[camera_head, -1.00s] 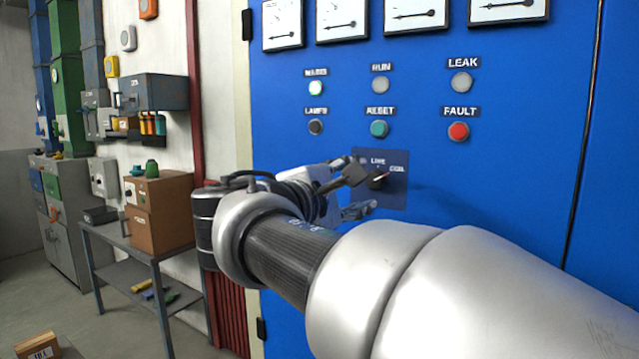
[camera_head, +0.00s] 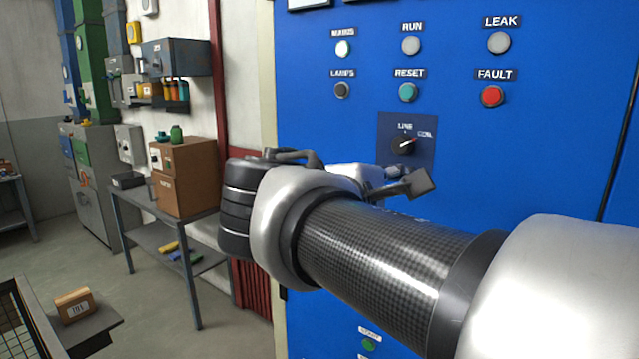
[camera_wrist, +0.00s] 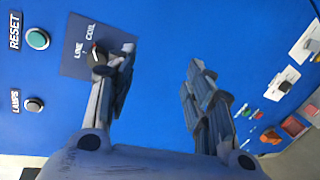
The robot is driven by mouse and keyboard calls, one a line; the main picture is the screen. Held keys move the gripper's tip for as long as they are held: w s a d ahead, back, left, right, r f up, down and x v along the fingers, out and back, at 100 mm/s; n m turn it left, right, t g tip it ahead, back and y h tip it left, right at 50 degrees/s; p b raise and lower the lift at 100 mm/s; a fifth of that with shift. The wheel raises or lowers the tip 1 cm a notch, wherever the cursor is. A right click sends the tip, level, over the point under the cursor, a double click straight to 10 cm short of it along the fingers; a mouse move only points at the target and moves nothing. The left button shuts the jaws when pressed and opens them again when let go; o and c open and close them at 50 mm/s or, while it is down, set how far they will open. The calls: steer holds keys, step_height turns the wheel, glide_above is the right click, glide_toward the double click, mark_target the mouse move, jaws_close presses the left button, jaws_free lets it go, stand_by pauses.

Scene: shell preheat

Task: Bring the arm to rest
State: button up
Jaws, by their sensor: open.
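My gripper (camera_wrist: 155,80) is open and empty in the wrist view, its two fingers apart in front of the blue cabinet (camera_wrist: 165,25). In the head view my gripper (camera_head: 405,180) is partly hidden behind my own wrist and stands just below the LINE/COIL selector (camera_head: 403,145). The selector's pointer is turned toward COIL. In the wrist view the left finger overlaps the selector plate (camera_wrist: 75,60); I cannot tell whether they touch.
The MAINS lamp (camera_head: 343,48) is lit white and the FAULT button (camera_head: 493,96) is red. A grey table (camera_head: 185,222) with brown boxes (camera_head: 185,178) stands left of the cabinet. A small labelled box (camera_head: 75,306) sits at the lower left. Floor between them is clear.

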steer(key=s+d+f+m+g+y, duration=0.2)
steer(key=s+d+f+m+g, duration=0.15)
steer(key=s+d+f, duration=0.55)
steer(key=s+a+f+m+g+y, duration=0.1)
steer(key=s+a+f+m+y, duration=0.2)
steer(key=s+f, duration=0.4)
steer(key=s+a+f+m+g+y, duration=0.2)
steer(key=s+f+m, duration=0.4)
steer(key=f, duration=0.4)
steer(key=s+a+y, duration=0.1)
steer(key=y, duration=0.1)
steer(key=shift+s+a+f+y, duration=0.15)
steer(key=shift+s+f+y, duration=0.05)
steer(key=shift+s+y, duration=0.2)
